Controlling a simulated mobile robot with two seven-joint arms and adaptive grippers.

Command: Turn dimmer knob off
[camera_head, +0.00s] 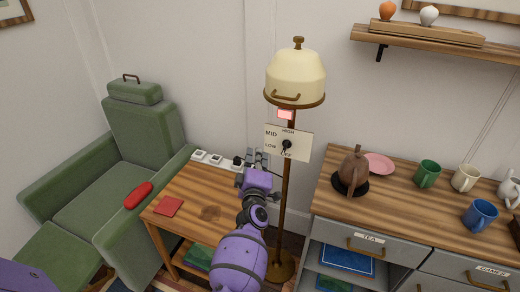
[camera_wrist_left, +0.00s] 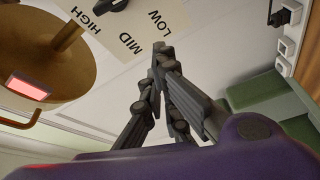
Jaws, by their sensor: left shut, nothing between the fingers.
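The dimmer knob (camera_head: 287,146) is small and dark, on a cream plate (camera_head: 272,132) marked LOW, MID, HIGH and OFF, fixed to the floor lamp's pole. Its setting is too small to tell. My left gripper (camera_head: 259,157) is shut and empty, just left of and slightly below the plate in the head view. In the left wrist view, the shut fingertips (camera_wrist_left: 161,48) show near the LOW edge of the plate (camera_wrist_left: 135,28), and the dark knob (camera_wrist_left: 118,5) is partly cut off at the top. Whether fingers and plate touch is unclear. My right gripper is not in view.
The lamp (camera_head: 296,76) has a cream shade and a pinkish-red panel (camera_head: 285,114) beneath it. A wooden side table (camera_head: 185,188) stands behind my arm, with white sockets (camera_head: 215,158) at its back. A green armchair (camera_head: 140,130) is left; a cabinet with mugs (camera_head: 400,195) is right.

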